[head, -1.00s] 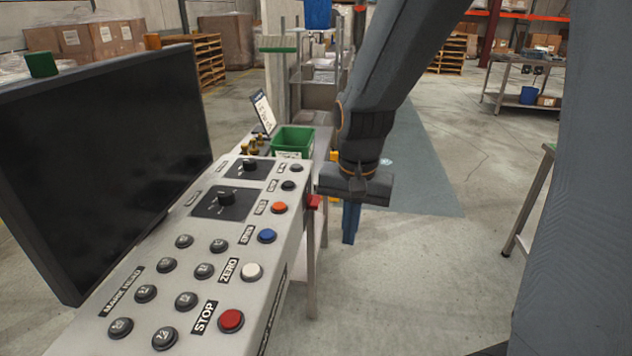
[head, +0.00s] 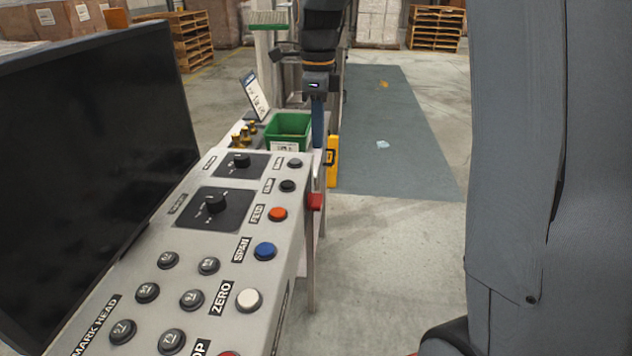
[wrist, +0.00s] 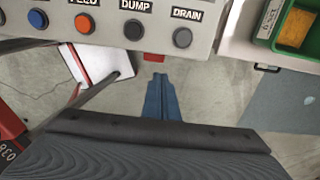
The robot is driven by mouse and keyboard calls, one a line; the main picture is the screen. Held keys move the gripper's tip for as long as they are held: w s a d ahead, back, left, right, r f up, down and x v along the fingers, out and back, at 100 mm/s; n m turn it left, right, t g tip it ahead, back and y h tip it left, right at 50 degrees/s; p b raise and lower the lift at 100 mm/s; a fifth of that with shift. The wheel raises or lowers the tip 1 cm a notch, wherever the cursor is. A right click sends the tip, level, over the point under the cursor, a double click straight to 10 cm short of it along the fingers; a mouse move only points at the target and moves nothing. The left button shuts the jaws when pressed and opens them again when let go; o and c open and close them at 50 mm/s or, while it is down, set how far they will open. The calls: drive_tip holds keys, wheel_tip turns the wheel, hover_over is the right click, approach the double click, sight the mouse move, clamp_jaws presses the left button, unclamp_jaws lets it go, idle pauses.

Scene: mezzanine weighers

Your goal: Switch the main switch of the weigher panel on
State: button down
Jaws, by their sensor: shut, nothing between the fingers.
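The weigher panel (head: 222,255) is a sloped grey console with a row of coloured buttons and two black rotary knobs, the nearer knob (head: 216,203) and the farther knob (head: 241,160). A red part (head: 315,201) sticks out from its right side; it shows in the wrist view (wrist: 154,57) below the DUMP and DRAIN buttons. No label reading main switch is legible. My gripper (head: 317,135) has blue fingers held together and empty, beside the panel's far right end. In the wrist view my gripper (wrist: 158,78) points toward the red part, with a small visible gap.
A dark monitor (head: 95,150) stands along the panel's left. A green bin (head: 289,131) and a yellow object (head: 332,160) are near its far end. Concrete floor (head: 390,270) to the right is open, with a grey-green mat (head: 405,150) beyond.

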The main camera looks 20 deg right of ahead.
drive_tip(key=shift+d, duration=0.15)
drive_tip(key=p, duration=0.4)
approach(318, 195)
wheel_tip(318, 195, down, 6)
drive_tip(key=shift+f, duration=0.25)
